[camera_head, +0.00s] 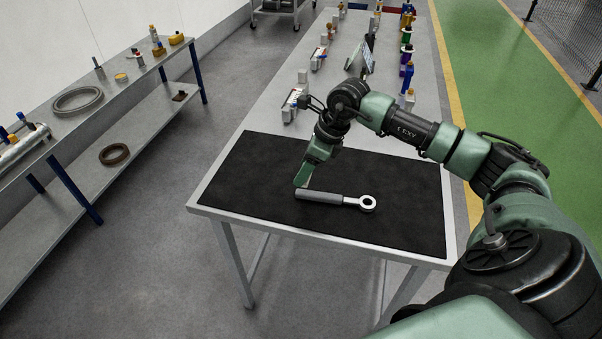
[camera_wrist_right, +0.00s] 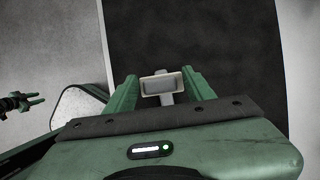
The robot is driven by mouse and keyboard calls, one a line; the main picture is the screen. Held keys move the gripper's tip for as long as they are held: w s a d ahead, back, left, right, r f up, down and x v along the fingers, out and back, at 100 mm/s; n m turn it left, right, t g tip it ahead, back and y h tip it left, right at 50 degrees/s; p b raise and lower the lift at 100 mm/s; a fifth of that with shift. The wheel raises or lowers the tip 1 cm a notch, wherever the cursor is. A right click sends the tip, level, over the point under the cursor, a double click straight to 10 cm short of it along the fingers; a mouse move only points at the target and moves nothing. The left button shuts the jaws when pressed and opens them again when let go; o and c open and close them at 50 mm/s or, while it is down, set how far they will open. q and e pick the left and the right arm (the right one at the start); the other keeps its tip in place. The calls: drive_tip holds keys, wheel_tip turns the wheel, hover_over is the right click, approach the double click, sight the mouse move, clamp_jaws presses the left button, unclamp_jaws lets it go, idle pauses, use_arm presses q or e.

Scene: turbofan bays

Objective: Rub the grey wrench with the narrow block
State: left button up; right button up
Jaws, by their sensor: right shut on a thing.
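The grey wrench (camera_head: 322,196) lies on the black mat (camera_head: 260,160), its dark grey handle to the left and its bright ring end to the right. My right gripper (camera_head: 302,183) points down at the left end of the handle. In the right wrist view my right gripper (camera_wrist_right: 163,88) is shut on the narrow block (camera_wrist_right: 161,85), which shows a pale rim around a grey face. A small grey piece shows below the block; I cannot tell whether it is the wrench. Contact between block and wrench cannot be told. My left gripper (camera_wrist_right: 35,102) is open and empty at the left edge.
The mat is otherwise clear. Small parts, several coloured bottles (camera_head: 407,75) and a tablet (camera_head: 360,58) stand farther back on the table. A shelf bench (camera_head: 120,105) with rings and tools stands at the left, across an open floor gap.

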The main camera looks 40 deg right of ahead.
drive_tip(key=shift+w+a+r+p, duration=0.15)
drive_tip(key=shift+r+p, duration=0.2)
drive_tip(key=shift+r, duration=1.35)
